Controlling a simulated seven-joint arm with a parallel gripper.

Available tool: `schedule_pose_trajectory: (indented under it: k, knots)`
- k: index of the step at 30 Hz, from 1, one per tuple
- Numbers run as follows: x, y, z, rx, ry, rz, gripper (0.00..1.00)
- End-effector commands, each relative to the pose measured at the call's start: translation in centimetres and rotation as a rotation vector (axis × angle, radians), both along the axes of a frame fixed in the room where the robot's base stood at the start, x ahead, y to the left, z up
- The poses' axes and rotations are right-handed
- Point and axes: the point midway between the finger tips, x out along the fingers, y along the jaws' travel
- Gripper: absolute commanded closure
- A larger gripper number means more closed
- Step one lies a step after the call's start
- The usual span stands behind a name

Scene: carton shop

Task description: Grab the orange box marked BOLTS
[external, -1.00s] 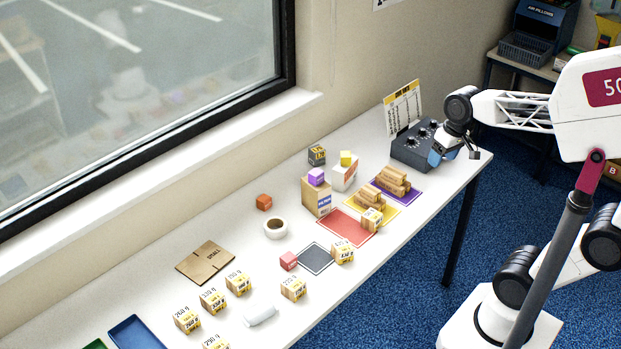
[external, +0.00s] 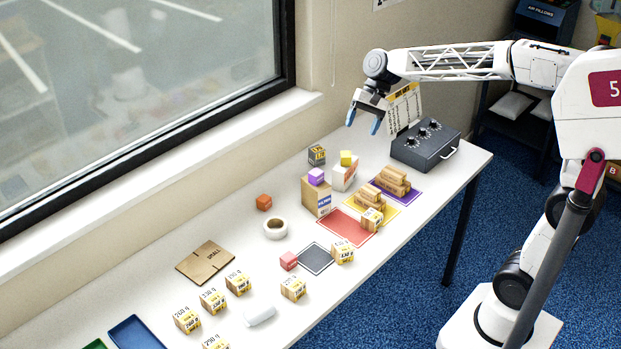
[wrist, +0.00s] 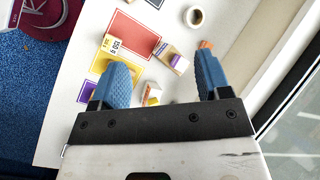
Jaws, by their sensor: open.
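A small orange box (external: 264,202) sits on the white table near the window side, left of the tall carton. I cannot read its marking. In the wrist view, an orange box (wrist: 206,45) shows just past the tip of the right finger, which partly hides it. My gripper (external: 363,122) is open and empty, high above the back of the table, to the right of the box and beyond it. Its blue fingers point down in the external view. In the wrist view, the open gripper (wrist: 162,70) has its fingers wide apart.
A tall carton (external: 316,198) with a purple box on top, a white box (external: 344,176) and a dark box (external: 316,154) stand right of the orange box. A white roll (external: 276,228) is close in front. A pinkish-red box (external: 289,261) sits farther forward. The dark control box (external: 425,145) is at right.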

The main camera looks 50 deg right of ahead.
Motion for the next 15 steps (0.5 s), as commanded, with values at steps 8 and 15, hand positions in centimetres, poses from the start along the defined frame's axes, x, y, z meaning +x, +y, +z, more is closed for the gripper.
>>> schedule_pose_trajectory:
  k: [8,15]
  knots:
    - [7.3,2.2,-0.4,0.129,0.133,-0.118,0.30]
    - [13.3,4.0,-1.3,0.237,0.252,-0.213,0.30]
